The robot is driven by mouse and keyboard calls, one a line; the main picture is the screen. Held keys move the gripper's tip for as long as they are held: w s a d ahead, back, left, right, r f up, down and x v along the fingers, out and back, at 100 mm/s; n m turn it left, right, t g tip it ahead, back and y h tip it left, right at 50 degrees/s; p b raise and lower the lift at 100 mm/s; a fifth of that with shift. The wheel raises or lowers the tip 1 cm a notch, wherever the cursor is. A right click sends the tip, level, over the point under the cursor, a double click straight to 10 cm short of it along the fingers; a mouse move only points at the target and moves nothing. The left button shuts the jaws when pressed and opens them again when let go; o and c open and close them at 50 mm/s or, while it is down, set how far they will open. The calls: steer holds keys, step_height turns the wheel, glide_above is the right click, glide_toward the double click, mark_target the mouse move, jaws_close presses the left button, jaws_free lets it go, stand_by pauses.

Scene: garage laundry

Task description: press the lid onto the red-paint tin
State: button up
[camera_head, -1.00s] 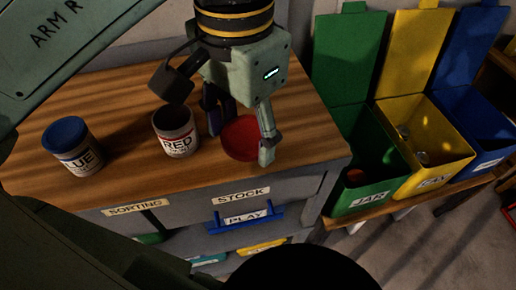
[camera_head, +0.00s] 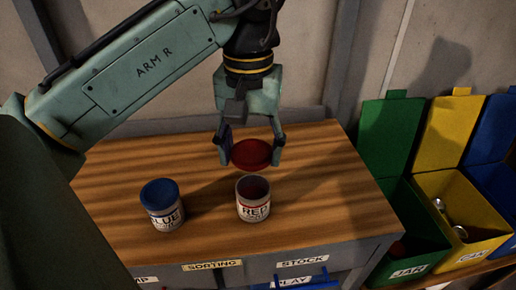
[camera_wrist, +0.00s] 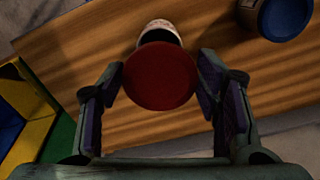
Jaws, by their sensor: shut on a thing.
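The red lid (camera_head: 252,154) is a flat disc between the two fingers of my gripper (camera_head: 251,160). My gripper is shut on it and holds it above the workbench, behind the red-paint tin in the head view. The red-paint tin (camera_head: 253,204) stands upright and open on the bench with its RED label facing front. In the wrist view the lid (camera_wrist: 160,76) sits between both finger pads and hides most of the tin.
A blue-lidded paint tin (camera_head: 162,207) stands left of the red one. The wooden bench top (camera_head: 330,190) is clear to the right. Labelled drawers are below the front edge. Green (camera_head: 400,230), yellow (camera_head: 450,205) and blue bins stand at the right.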

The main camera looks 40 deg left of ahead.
steer(key=shift+f+b, duration=2.15)
steer(key=shift+f, duration=0.2)
steer(key=shift+f+b, duration=0.3)
steer(key=shift+f, duration=0.5)
steer(key=shift+f+p, duration=0.4)
steer(key=shift+f, duration=0.2)
steer(key=o, duration=0.9)
steer(key=shift+c, duration=0.2)
steer(key=shift+o, duration=0.6)
steer(key=o, duration=0.3)
steer(key=shift+o, duration=0.2)
